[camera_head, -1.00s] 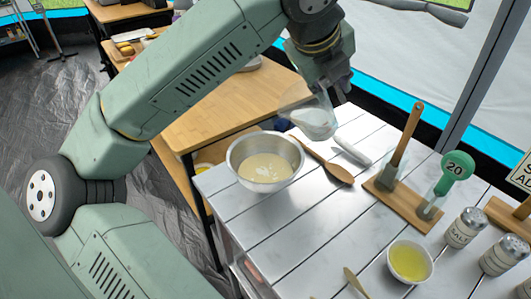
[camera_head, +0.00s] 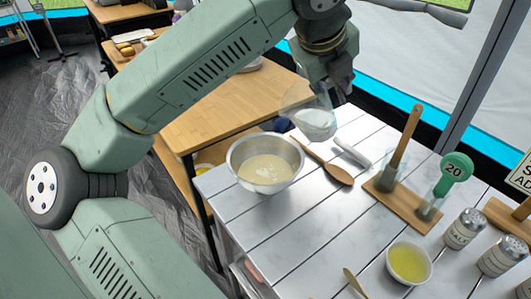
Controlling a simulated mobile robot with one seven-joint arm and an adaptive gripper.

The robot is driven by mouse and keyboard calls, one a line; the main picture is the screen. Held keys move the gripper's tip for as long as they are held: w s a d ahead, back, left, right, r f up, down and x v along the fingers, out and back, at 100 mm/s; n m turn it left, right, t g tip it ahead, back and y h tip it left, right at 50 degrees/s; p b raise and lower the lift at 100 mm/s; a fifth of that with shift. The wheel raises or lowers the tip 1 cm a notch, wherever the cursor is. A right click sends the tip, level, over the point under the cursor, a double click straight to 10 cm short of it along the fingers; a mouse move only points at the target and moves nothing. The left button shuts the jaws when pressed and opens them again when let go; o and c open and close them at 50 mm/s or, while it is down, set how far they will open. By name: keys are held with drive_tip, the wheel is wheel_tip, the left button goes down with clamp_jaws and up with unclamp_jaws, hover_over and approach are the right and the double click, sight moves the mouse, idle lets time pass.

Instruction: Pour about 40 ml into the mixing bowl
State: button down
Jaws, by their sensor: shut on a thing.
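The metal mixing bowl (camera_head: 236,172) stands near the left edge of the white slatted table. It holds a pale cream batter with a lighter patch on top. My gripper (camera_head: 328,98) is up behind and to the right of the bowl, shut on a clear container (camera_head: 308,118) with white contents. The container is tilted, with its mouth side toward the bowl. It is above the table, and I cannot make out its rim or whether anything flows from it. The fingertips are partly hidden.
A wooden spoon (camera_head: 330,170) lies right of the bowl, with a pale-handled tool (camera_head: 352,153) beyond it. A bowl of yellow liquid (camera_head: 409,263) and shakers (camera_head: 465,228) stand at the right front.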

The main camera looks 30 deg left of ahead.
sight(345, 101)
drive_tip(key=shift+w+d+m+g+y+p, duration=0.3)
drive_tip(key=shift+w+d+g+y+p, duration=0.25)
drive_tip(key=shift+w+g, duration=0.3)
drive_tip(key=shift+w+d+f+g+y, duration=0.3)
drive_tip(key=shift+w+f+g+y, duration=0.15)
drive_tip(key=shift+g, duration=0.2)
drive_tip(key=shift+w+d+f+m+g+y+p, duration=0.25)
drive_tip(key=shift+w+f+g+y+p, duration=0.25)
drive_tip(key=shift+f+g, duration=0.4)
drive_tip(key=shift+g, duration=0.1)
